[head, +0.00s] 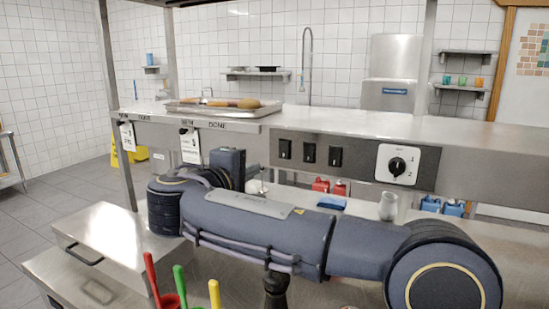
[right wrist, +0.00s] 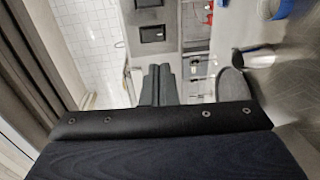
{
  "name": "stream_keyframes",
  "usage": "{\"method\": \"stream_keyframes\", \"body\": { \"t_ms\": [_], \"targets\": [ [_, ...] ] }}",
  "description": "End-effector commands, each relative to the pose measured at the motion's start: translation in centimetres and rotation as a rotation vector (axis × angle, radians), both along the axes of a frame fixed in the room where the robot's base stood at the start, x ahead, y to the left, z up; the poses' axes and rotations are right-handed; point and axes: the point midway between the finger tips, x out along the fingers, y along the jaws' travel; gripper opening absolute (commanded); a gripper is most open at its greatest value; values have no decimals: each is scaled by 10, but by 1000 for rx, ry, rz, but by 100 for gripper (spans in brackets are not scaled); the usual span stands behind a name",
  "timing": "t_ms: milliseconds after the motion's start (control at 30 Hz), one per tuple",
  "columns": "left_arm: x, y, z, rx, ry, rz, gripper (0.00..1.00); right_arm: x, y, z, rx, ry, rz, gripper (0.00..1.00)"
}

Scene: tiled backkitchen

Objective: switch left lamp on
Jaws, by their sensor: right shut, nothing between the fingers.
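A row of black rocker switches sits on the steel panel under the shelf in the head view: a left one (head: 285,149), a middle one (head: 309,153) and a right one (head: 335,157). Which way each is tipped is too small to tell. No lamp is clearly visible. My right arm crosses the front, and its gripper end is left of and below the left switch. In the right wrist view the right gripper (right wrist: 160,70) is shut and empty, its fingers pointing at the panel. Two switches (right wrist: 158,33) show just past the fingertips. My left gripper is not in view.
A white plate with a black knob (head: 397,165) is right of the switches. A tray with bread (head: 222,108) lies on the shelf above. Paper tags (head: 190,146) hang at left.

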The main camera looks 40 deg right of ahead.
Motion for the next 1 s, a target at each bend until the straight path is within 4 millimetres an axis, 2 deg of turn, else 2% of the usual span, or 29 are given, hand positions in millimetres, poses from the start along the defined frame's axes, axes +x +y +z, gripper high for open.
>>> {"method": "stream_keyframes", "body": {
  "t_ms": [167, 700, 833, 1000],
  "targets": [
    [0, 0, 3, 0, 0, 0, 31, 5, -11, -1, 0, 2, -3, 0],
    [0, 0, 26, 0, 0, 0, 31, 53, -104, -13, 0, 4, -4, 0],
    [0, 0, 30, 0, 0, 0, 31, 60, -117, -15, 0, 2, -3, 0],
    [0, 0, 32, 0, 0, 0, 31, 64, -124, -17, 0, 2, -1, 0]
  ]
}}
